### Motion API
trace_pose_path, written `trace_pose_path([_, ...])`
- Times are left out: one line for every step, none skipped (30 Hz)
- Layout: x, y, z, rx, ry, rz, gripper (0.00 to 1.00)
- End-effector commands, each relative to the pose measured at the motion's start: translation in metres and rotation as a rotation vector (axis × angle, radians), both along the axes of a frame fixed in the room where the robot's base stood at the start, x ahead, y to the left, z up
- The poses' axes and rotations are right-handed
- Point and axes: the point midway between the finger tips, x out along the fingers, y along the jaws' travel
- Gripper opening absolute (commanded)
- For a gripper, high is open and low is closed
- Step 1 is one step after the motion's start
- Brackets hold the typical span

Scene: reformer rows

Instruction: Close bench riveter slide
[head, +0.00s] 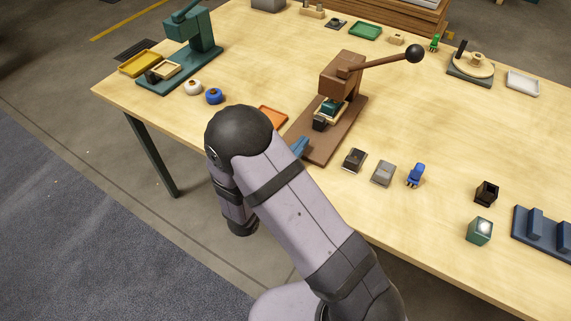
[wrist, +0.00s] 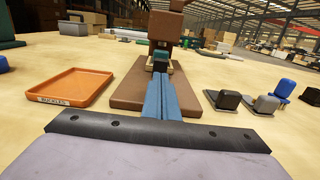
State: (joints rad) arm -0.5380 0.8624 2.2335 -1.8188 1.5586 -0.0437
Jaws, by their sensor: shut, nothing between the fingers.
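The brown bench riveter (head: 341,77) stands on a brown base plate (head: 325,145), its long lever ending in a black ball. Its slide (head: 322,113), a tan frame with a teal piece and a dark front block (head: 319,123), sits under the head, with the block sticking out at the front. My gripper (head: 303,142) is shut and empty, low over the front left of the base plate. In the wrist view the blue fingers (wrist: 160,80) point straight at the slide's dark block (wrist: 160,61). In the head view a small gap shows between them.
An orange tray labelled BUCKLES (wrist: 72,87) lies left of the base plate, partly hidden by my arm in the head view. Small dark (head: 354,159), grey (head: 383,173) and blue (head: 416,175) pieces stand to the right. A green press (head: 197,38) is at the far left.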

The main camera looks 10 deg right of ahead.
Motion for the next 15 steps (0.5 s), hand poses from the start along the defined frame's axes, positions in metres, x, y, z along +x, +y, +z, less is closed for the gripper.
trace_pose_path([-0.007, 0.009, -0.002, 0.0, 0.0, 0.006, 0.0])
trace_pose_path([-0.011, 0.013, -0.002, 0.0, 0.0, 0.007, 0.0])
trace_pose_path([-0.016, 0.018, -0.002, 0.0, 0.0, 0.007, 0.0])
trace_pose_path([-0.02, 0.021, -0.002, 0.0, 0.0, 0.006, 0.0])
trace_pose_path([-0.023, 0.025, -0.002, 0.0, 0.0, 0.006, 0.0])
trace_pose_path([-0.027, 0.03, -0.001, 0.001, -0.001, 0.006, 0.0])
trace_pose_path([-0.031, 0.033, -0.001, 0.001, -0.001, 0.005, 0.0])
trace_pose_path([-0.034, 0.035, -0.001, 0.001, -0.001, 0.005, 0.0])
trace_pose_path([-0.038, 0.039, -0.001, 0.001, -0.001, 0.004, 0.0])
trace_pose_path([-0.04, 0.041, -0.001, 0.001, -0.001, 0.004, 0.0])
trace_pose_path([-0.042, 0.044, -0.001, 0.0, 0.0, 0.004, 0.0])
trace_pose_path([-0.045, 0.046, -0.001, 0.0, 0.0, 0.003, 0.0])
trace_pose_path([-0.047, 0.048, -0.001, 0.0, 0.0, 0.003, 0.0])
trace_pose_path([-0.049, 0.049, -0.001, 0.0, 0.0, 0.002, 0.0])
trace_pose_path([-0.051, 0.051, -0.001, 0.0, 0.0, 0.001, 0.0])
